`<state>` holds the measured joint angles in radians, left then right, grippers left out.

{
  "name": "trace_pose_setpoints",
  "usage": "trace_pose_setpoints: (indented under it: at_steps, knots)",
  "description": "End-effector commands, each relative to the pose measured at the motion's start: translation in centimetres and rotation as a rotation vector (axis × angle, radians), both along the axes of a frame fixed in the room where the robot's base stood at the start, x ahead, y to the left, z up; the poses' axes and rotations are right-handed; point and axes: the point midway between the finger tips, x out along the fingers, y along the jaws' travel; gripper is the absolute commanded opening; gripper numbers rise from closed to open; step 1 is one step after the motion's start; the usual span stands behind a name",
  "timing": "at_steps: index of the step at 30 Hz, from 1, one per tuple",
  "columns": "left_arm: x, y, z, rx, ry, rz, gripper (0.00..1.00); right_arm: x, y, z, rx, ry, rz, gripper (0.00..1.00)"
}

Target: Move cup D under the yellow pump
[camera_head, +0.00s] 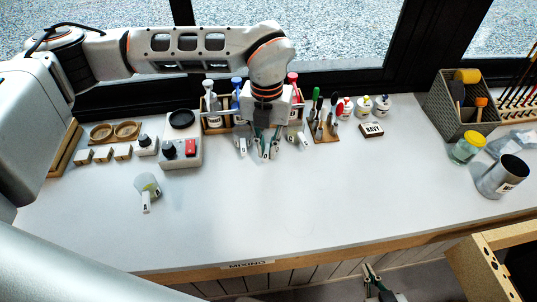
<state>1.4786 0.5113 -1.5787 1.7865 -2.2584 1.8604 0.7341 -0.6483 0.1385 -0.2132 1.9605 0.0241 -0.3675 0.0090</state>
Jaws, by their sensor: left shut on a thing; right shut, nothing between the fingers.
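My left gripper (267,153) is shut on a small cup among the row of pumps at the back of the counter. The gripper hides most of this cup, and its letter is not readable. Other small cups with white tags stand close by, one on the left (242,143) and one on the right (299,138). Another cup (148,187) stands alone at the front left. A grey-white pump (211,97), a blue pump (237,86) and a red pump (292,80) show; my arm hides the space between blue and red, and no yellow pump shows. My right gripper (374,284) is shut and empty, below the counter's front edge.
A hotplate-like device (181,152) and small wooden blocks (103,153) stand left. A tool block (325,132), small bottles (363,105) and a box (372,129) stand right of the pumps. A jar (467,149) and metal can (500,177) are far right. The front middle is clear.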

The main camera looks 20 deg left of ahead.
Motion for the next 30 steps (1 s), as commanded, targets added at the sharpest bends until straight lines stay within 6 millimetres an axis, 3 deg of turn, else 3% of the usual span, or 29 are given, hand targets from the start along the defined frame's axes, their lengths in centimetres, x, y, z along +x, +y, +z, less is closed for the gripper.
trace_pose_setpoints:
  at_steps: [15, 30]
  knots:
    - [3.6, 1.5, -0.1, 0.000, 0.000, 0.001, 0.00, 0.0, 0.0, -0.3, 0.000, -0.001, -0.001, 0.00]
    - [4.0, 1.6, -0.1, 0.000, 0.000, -0.001, 0.00, 0.0, -0.1, -0.4, -0.001, 0.001, -0.001, 0.00]
